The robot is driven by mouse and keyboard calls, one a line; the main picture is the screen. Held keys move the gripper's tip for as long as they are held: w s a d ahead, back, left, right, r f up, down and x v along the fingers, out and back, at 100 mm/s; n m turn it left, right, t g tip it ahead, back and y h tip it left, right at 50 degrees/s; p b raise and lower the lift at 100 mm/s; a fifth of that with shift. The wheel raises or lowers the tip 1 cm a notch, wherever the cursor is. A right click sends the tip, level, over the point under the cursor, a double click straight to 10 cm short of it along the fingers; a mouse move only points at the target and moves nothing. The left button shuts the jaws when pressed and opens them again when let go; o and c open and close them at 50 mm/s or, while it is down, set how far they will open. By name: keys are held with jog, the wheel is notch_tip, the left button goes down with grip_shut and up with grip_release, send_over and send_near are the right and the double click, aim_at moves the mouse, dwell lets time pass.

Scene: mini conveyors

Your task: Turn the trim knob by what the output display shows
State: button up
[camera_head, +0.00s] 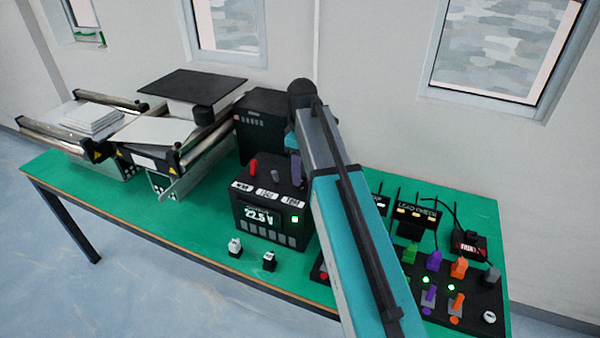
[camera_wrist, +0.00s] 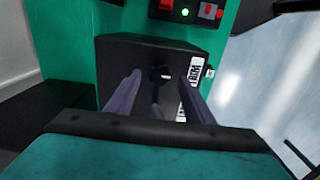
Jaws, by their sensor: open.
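The black output unit (camera_head: 262,190) stands mid-table, with its front display (camera_head: 258,216) appearing to read 22.5 V. Its top carries a red knob or post (camera_head: 253,167), a small grey one (camera_head: 275,175) and white labels too small to read. In the wrist view, a black knob with a white mark (camera_wrist: 165,74) shows on the unit's dark face (camera_wrist: 125,55). My gripper (camera_wrist: 160,76) is open, its two purple-grey fingers on either side of that knob in the picture. I cannot tell whether they touch it. One finger also shows above the unit's right side in the head view.
A control panel (camera_head: 480,300) with several coloured switches is at the right, partly behind my arm. Mini conveyors (camera_head: 150,150) fill the table's left. Green table (camera_head: 130,205) is clear at front left.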

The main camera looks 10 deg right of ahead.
jog(key=shift+f, duration=1)
jog(key=shift+c, duration=0.2)
jog(key=c, duration=1)
